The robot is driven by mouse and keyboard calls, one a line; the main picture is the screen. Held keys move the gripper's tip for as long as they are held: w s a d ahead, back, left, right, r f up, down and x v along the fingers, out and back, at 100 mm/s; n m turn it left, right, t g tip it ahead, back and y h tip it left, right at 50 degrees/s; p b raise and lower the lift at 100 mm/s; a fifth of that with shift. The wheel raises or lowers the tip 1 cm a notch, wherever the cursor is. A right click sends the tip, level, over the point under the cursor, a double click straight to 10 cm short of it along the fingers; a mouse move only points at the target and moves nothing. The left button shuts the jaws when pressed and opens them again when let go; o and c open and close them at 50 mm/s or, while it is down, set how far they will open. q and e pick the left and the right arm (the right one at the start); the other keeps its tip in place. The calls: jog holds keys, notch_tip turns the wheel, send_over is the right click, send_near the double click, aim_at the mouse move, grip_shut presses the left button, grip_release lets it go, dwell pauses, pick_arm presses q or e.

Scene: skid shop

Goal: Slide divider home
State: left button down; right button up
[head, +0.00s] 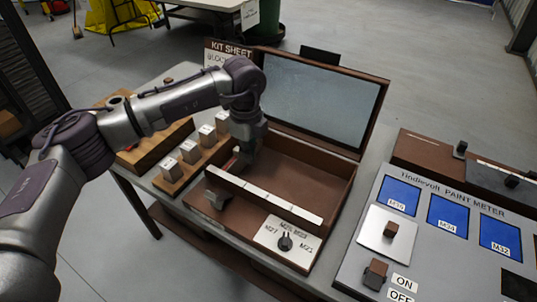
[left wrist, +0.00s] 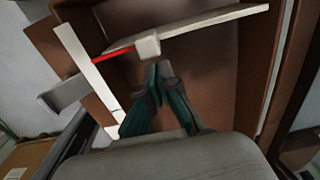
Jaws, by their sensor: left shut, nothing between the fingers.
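The brown box (head: 345,190) stands open on the table. A pale divider (head: 264,199) runs across it from the left wall toward the right front, in front of the deep compartment. My left gripper (head: 238,162) is shut and empty, low inside the box near the divider's left end. In the left wrist view the shut green fingertips (left wrist: 162,70) point at the divider (left wrist: 195,27), close to a small pale block (left wrist: 148,45) on it. A thin red line shows beside that block. I cannot tell whether the fingers touch it. My right gripper is not in view.
The raised lid (head: 318,98) stands behind the box. A dial panel (head: 285,243) fills the front corner. Pale blocks on a wooden rack (head: 172,183) stand left, and the paint meter (head: 450,225) stands right.

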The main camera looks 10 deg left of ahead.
pick_arm(q)
notch_tip(320, 180, up, 8)
jog(key=p, duration=0.4)
jog(key=shift+f, duration=0.2)
dwell(0.4)
